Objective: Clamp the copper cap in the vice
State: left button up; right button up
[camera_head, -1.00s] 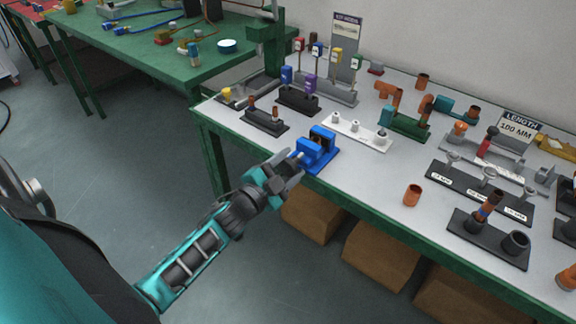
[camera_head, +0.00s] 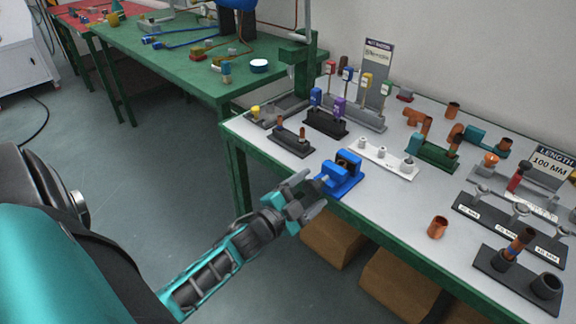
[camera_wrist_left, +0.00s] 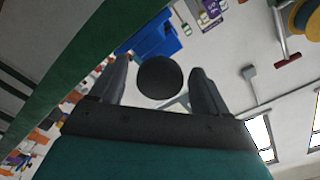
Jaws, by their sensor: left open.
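The blue vice (camera_head: 344,180) stands at the near left edge of the white table, its screw end facing my left gripper (camera_head: 309,194). The left gripper is open in front of that end, just off the table edge. In the left wrist view, a dark round end (camera_wrist_left: 160,77) shows between the open fingers (camera_wrist_left: 158,66), with the blue vice (camera_wrist_left: 152,38) behind it. I cannot tell whether the fingers touch it. A copper cap-like piece (camera_head: 437,228) stands near the table's front edge. Whether anything sits between the vice jaws is unclear. My right gripper is not in view.
The white table (camera_head: 385,205) has a green front edge. A black holder (camera_head: 292,142) and a white stand (camera_head: 384,158) with pegs lie behind the vice. Black racks (camera_head: 510,220) fill the right side. Cardboard boxes (camera_head: 333,243) sit below. A green table (camera_head: 180,60) stands at back left.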

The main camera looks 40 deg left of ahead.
pick_arm(q)
jog(key=s, duration=1.1)
jog(key=shift+s+a, duration=0.3)
jog(key=shift+a, duration=0.15)
jog(key=s+d+f+n+g, duration=0.2)
jog(key=d+f+n+g, duration=0.1)
jog(key=d, duration=0.4)
jog(key=s+d+f+n+g, duration=0.2)
jog(key=d+f+n+g, duration=0.2)
jog(key=d+f+n, duration=0.1)
notch_tip(320, 180, down, 2)
jog(key=shift+s+d+f+h, duration=0.1)
jog(key=shift+s+d+h, duration=0.25)
jog(key=shift+d, duration=0.5)
